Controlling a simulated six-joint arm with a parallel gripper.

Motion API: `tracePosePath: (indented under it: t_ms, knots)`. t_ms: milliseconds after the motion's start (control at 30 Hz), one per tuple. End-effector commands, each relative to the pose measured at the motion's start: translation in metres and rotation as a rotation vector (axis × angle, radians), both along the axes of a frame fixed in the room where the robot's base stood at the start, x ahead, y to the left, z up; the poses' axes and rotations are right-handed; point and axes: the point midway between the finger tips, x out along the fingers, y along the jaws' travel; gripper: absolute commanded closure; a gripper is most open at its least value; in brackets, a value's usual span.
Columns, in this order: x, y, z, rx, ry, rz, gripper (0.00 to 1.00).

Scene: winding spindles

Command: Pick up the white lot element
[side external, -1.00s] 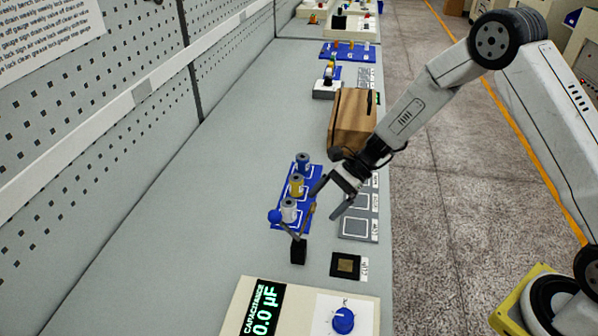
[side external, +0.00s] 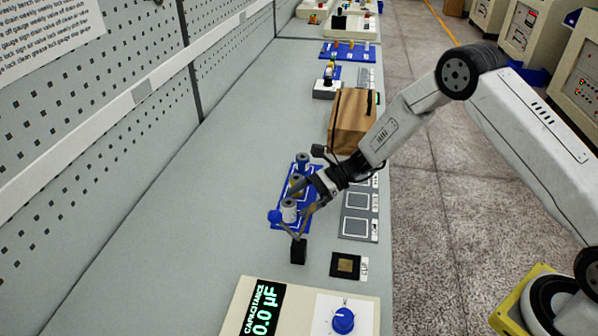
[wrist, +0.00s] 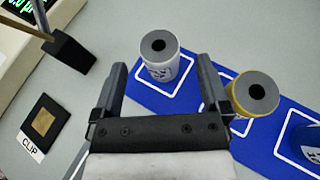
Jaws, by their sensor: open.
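The white lot element (side external: 289,211), a white cylinder with a grey top and a dark centre hole, stands upright at the near end of a blue mat (side external: 276,226). In the wrist view the white element (wrist: 160,62) shows just beyond and between my fingertips. My gripper (side external: 303,201) is open and empty beside it, with its fingers reaching in from the right in the side view. The gripper (wrist: 160,72) also shows at the lower middle of the wrist view. A finger partly overlaps the element's surroundings in the side view, so contact cannot be told.
A yellow element (wrist: 252,97) stands close to my right finger in the wrist view, with a blue element (wrist: 305,138) beyond. A black block with a rod (side external: 298,251) and the clip pad (side external: 345,265) are nearby. A brown box (side external: 350,118) stands behind.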

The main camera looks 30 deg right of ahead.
Motion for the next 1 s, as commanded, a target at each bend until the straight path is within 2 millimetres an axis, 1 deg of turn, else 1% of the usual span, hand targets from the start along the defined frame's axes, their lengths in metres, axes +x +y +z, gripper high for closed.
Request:
tracePosePath:
  t_ms: [167,267,600,700,1000]
  knots:
    - [0.0,0.001,-0.001,-0.001,0.0,0.0,0.04]
    - [0.001,0.006,-0.003,-0.001,0.001,0.001,0.04]
    - [0.008,0.039,-0.017,-0.002,0.0,0.002,0.04]
    - [0.009,0.045,-0.02,-0.003,0.0,0.001,0.04]
    - [0.01,0.047,-0.02,-0.003,0.0,0.0,0.04]
